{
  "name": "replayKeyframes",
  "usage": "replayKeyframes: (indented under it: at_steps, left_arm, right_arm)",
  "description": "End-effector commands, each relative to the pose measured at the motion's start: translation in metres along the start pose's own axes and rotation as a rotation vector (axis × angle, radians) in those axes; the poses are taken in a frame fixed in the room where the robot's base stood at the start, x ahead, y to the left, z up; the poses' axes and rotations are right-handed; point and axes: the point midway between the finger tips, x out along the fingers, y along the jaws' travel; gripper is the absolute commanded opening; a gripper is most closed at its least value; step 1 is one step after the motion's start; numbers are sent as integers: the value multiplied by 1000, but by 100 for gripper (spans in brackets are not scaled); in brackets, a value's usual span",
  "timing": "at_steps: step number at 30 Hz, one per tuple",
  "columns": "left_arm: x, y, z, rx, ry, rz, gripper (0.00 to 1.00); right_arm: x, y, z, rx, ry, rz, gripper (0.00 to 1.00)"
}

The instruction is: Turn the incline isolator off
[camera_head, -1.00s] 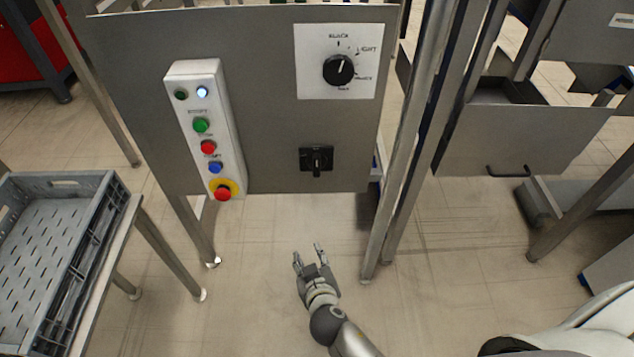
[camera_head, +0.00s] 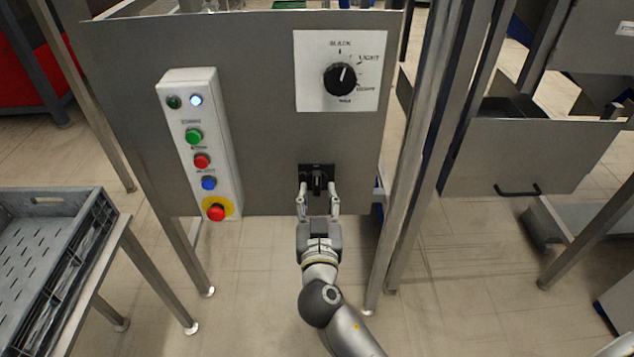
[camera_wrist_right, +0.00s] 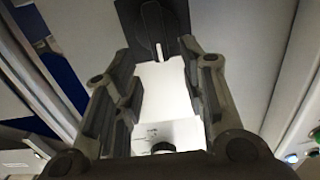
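The isolator is a small black rotary switch (camera_head: 317,180) low on the grey panel, with its handle pointing up and down. It also shows at the top of the right wrist view (camera_wrist_right: 156,24). My right gripper (camera_head: 318,196) is open, with one finger on each side of the handle's lower part in the head view. In the right wrist view the fingers (camera_wrist_right: 158,72) stand apart with nothing between their pads, and the switch lies just past the tips. I cannot tell whether the fingers touch it. My left gripper is out of view.
The grey panel (camera_head: 262,110) also carries a black selector dial (camera_head: 341,79) above the switch and a white button box (camera_head: 200,140) to the left. A metal post (camera_head: 405,180) stands close on the right. A grey crate (camera_head: 50,240) sits at the left.

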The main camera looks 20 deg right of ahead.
Motion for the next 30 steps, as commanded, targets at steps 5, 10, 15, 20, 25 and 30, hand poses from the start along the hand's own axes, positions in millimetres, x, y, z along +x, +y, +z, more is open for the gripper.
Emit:
replayKeyframes:
  at_steps: [5,10,15,20,25,30]
  left_arm:
    - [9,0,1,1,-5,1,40]
    - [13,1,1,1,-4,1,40]
    - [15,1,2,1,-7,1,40]
    - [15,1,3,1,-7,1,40]
    - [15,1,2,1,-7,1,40]
    - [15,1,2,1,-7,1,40]
  right_arm:
    - [28,0,-1,-3,2,-1,38]
    - [42,0,0,-2,0,-1,38]
    - [46,0,0,-1,-1,-1,38]
    - [46,0,1,-1,-1,-1,38]
    - [46,0,1,-1,-1,-1,20]
    - [45,0,1,-1,-1,-1,0]
